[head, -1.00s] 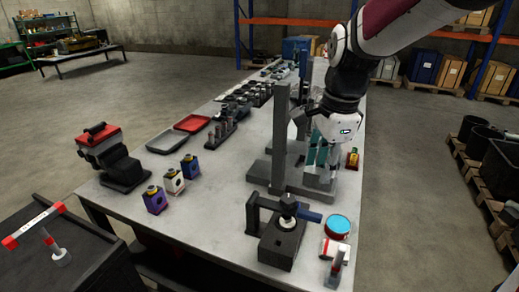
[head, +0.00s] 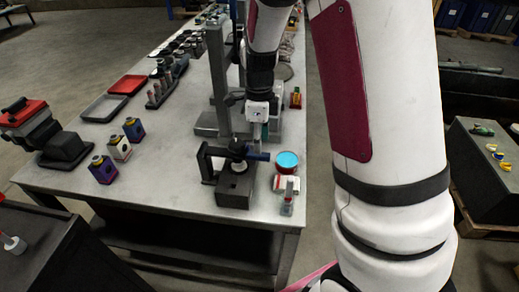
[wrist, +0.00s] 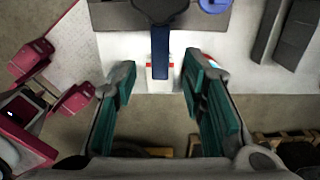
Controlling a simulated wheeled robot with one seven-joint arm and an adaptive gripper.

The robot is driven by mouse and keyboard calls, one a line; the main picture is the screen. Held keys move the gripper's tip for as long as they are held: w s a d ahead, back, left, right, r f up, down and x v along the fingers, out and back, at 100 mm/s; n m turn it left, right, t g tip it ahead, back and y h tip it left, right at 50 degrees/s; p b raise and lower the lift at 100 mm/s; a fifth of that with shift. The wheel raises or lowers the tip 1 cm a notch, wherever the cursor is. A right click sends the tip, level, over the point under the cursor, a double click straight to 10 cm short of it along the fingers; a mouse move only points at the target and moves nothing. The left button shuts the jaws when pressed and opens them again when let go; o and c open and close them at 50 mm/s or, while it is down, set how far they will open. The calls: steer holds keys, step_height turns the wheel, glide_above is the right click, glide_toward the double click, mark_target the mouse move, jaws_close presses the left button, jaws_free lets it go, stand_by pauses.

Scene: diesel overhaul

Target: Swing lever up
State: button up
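The lever is a blue bar (head: 258,156) on a dark clamp fixture (head: 235,188) near the front end of the workbench. It points right, roughly level, in the head view. In the wrist view the blue lever (wrist: 160,55) reaches down from the dark fixture (wrist: 165,14) into the space between my fingers. My gripper (wrist: 160,82) is open, with a green-padded finger on each side of the lever and gaps between. In the head view my gripper (head: 262,133) is just above and beyond the lever, its fingers partly hidden; contact cannot be told.
A blue-topped tin (head: 287,160) and a small red-and-white item (head: 287,185) stand right of the fixture. A tall grey press stand (head: 218,80) rises behind it. The bench front (head: 150,190) is clear.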

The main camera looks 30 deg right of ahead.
mark_target(238, 154)
steer(key=shift+f, duration=2.25)
jaws_close()
